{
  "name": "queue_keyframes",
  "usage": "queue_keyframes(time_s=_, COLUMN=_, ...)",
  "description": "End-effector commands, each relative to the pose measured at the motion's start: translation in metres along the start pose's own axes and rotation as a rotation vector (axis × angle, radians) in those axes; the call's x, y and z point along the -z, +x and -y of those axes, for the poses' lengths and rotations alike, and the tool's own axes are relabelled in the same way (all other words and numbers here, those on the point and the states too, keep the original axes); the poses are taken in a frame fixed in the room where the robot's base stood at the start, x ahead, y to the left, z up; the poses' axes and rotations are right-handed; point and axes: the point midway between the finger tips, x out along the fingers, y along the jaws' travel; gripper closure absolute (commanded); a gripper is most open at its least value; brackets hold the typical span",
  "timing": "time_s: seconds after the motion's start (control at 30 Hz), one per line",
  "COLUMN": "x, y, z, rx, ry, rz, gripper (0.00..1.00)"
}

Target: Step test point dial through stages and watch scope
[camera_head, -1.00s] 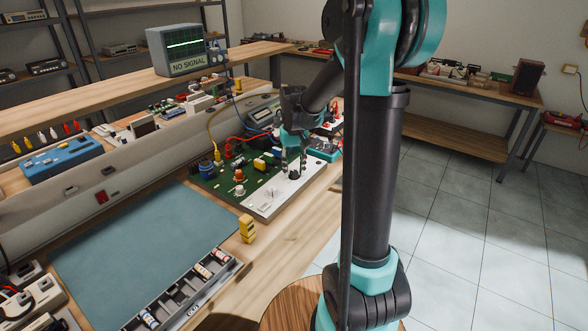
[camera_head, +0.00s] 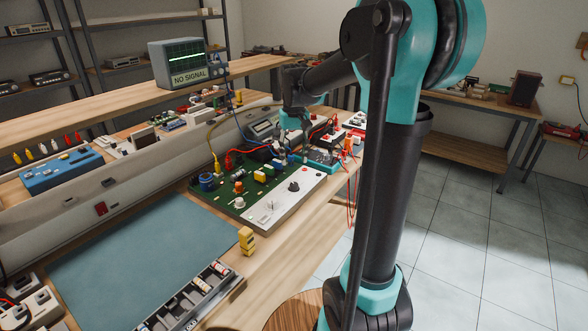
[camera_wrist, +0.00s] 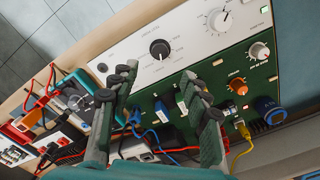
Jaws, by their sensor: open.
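The scope (camera_head: 178,64) stands on the upper shelf. It shows a flat green trace above the words NO SIGNAL. A black dial (camera_head: 294,186) sits on the white panel (camera_head: 268,206) along the front of the green circuit board. The wrist view shows this black dial (camera_wrist: 160,49) with labels around it, too small to read, and a grey pointer knob (camera_wrist: 220,20) farther along the panel. My gripper (camera_head: 292,152) is beyond the dial in the head view, over the far end of the board. In the wrist view its fingers (camera_wrist: 158,82) are apart and empty, clear of the dial.
The board carries an orange knob (camera_wrist: 236,87), another grey knob (camera_wrist: 259,51) and a blue cylinder (camera_wrist: 270,110). A teal meter (camera_head: 322,158) with red leads lies at the far end. A yellow block (camera_head: 246,240) stands in front of the board. The blue mat (camera_head: 140,262) is clear.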

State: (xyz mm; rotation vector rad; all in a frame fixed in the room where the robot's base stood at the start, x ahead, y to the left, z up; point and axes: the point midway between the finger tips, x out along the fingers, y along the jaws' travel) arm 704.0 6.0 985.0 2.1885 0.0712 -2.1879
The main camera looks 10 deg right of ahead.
Motion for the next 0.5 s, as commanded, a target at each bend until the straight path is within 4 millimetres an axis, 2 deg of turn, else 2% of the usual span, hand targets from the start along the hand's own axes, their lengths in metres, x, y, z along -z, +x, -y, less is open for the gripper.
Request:
queue_keyframes(time_s=0.2, x=0.000, y=-0.020, z=0.000, rx=0.000, ry=0.000, rz=0.000, gripper=0.53)
queue_keyframes(time_s=0.5, x=0.000, y=-0.022, z=0.000, rx=0.000, ry=0.000, rz=0.000, gripper=0.53)
